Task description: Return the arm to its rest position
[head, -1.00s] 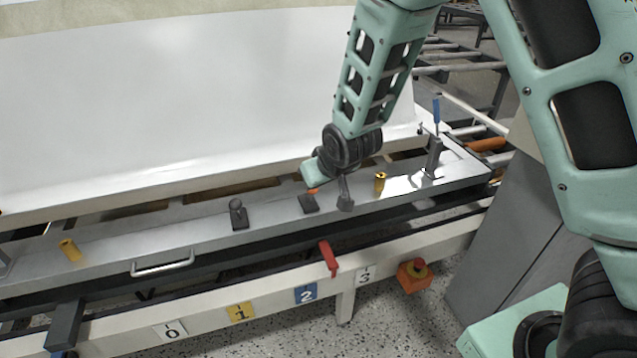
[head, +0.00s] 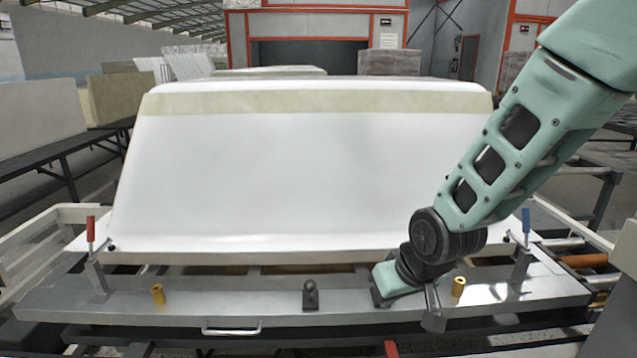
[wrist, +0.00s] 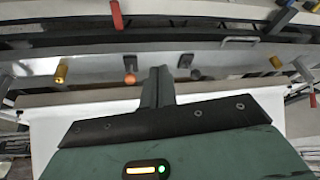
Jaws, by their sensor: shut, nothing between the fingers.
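My arm comes down from the upper right in the head view, and my gripper (head: 433,312) hangs over the grey metal rail. Its fingers are together with nothing between them. In the wrist view the gripper (wrist: 160,86) shows as a dark, closed pair of fingers. They point toward the rail (wrist: 215,60), close to a dark fitting with an orange ball (wrist: 130,78). A black knob (wrist: 195,73) is on the other side of the fingers. Whether the fingers touch the rail cannot be told.
A large white tub shell (head: 300,185) stands behind the rail. On the rail are a black knob (head: 310,295), yellow pins (head: 158,293), a red-handled clamp (head: 91,230), a blue-handled clamp (head: 526,222) and a front handle (head: 232,328). Open space lies above the shell.

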